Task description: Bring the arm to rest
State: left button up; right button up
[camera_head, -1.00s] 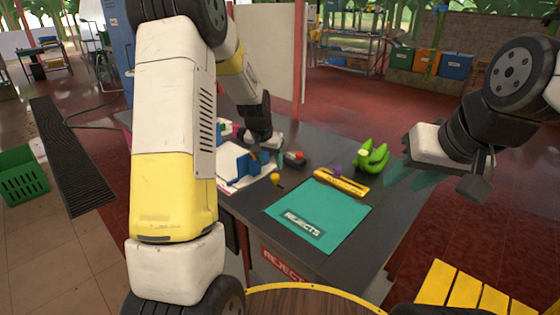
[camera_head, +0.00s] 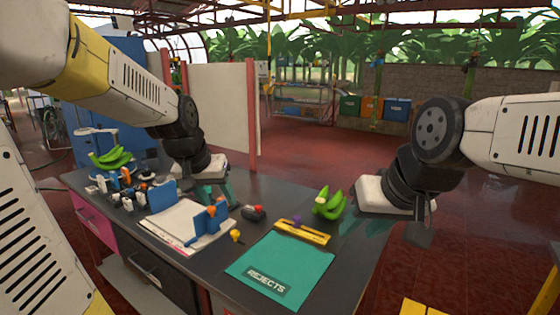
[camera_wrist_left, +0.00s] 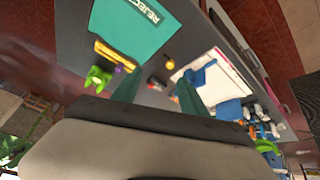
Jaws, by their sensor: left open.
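My left gripper (camera_head: 214,195) hangs over the back of the dark table, its two teal fingers apart with nothing between them. In the left wrist view the same gripper (camera_wrist_left: 158,92) shows its fingers spread above the table. My right gripper (camera_head: 395,228) is beyond the table's right edge, right of the green bananas (camera_head: 329,204). Its fingers are partly see-through against the floor, and their gap is unclear. My left arm comes in from the upper left and my right arm from the right.
On the table (camera_head: 222,258) are a teal REJECTS mat (camera_head: 280,262), a yellow tool (camera_head: 303,232), a red-buttoned box (camera_head: 253,212), a clipboard (camera_head: 188,225) and blue holders. More bananas (camera_head: 110,158) lie at the back left.

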pick_arm(q)
jog(key=s+d+r, duration=0.1)
jog(key=s+r, duration=0.2)
jog(key=s, duration=1.3)
jog(key=shift+s+d+n+t+h, duration=0.15)
jog(key=shift+s+n+t+h, duration=0.15)
jog(key=shift+t, duration=0.1)
